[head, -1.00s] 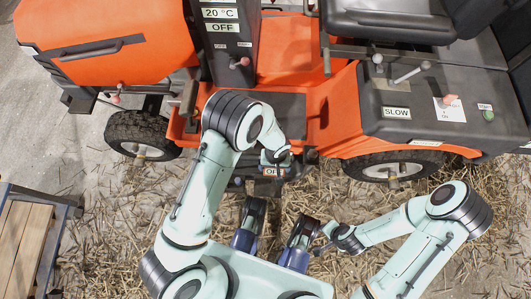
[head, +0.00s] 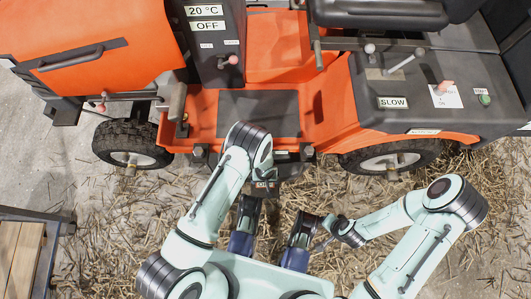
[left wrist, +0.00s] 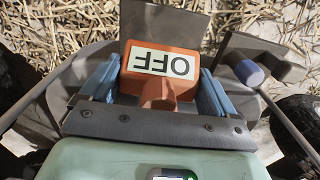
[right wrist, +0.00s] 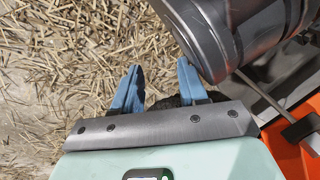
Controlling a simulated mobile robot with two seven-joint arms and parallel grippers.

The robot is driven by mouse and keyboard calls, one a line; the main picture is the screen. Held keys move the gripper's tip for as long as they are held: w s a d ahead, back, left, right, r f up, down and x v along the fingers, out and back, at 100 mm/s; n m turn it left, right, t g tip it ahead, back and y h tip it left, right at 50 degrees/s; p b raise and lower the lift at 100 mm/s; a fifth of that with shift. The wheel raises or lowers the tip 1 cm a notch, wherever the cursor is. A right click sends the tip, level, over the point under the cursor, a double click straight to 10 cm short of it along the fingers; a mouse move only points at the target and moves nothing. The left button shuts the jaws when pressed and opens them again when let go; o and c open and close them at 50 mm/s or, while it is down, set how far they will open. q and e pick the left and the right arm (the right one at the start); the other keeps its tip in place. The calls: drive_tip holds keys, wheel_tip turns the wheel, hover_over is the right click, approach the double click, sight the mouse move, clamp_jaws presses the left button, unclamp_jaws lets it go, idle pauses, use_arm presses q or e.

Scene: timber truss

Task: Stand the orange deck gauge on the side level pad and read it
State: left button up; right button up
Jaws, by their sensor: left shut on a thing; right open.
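The orange deck gauge (left wrist: 165,72) is held between the blue fingers of my left gripper (left wrist: 155,88), which is shut on it. Its white label reads OFF, upside down in the left wrist view. In the head view the gauge is a small, mostly hidden shape (head: 265,184) below the footplate, under my left arm. A dark flat plate (left wrist: 165,19) lies beyond the gauge in the left wrist view; I cannot tell whether it is the side level pad, or whether the gauge touches it. My right gripper (right wrist: 155,88) is open and empty, over straw.
The orange mower (head: 335,100) fills the back, with its footplate (head: 258,112), a SLOW label (head: 393,102) and levers. Its front wheel (head: 132,143) and rear wheel (head: 390,157) stand on straw. A timber-topped rack (head: 22,255) is at lower left.

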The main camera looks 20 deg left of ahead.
use_arm(q)
wheel_tip(320, 180, down, 5)
drive_tip(key=shift+r+b, duration=0.15)
drive_tip(key=shift+b, duration=0.65)
use_arm(e)
drive_tip(key=shift+g, duration=0.7)
drive_tip(key=s+f, duration=0.1)
drive_tip(key=s, duration=0.1)
drive_tip(key=s+f, duration=0.1)
drive_tip(key=shift+s+d+f, duration=0.25)
drive_tip(key=shift+d+f, duration=0.05)
drive_tip(key=shift+f, duration=0.05)
use_arm(q)
drive_tip(key=o, duration=0.9)
drive_tip(key=shift+c, duration=0.2)
use_arm(e)
drive_tip(key=shift+s+f, duration=0.1)
drive_tip(key=shift+s, duration=0.1)
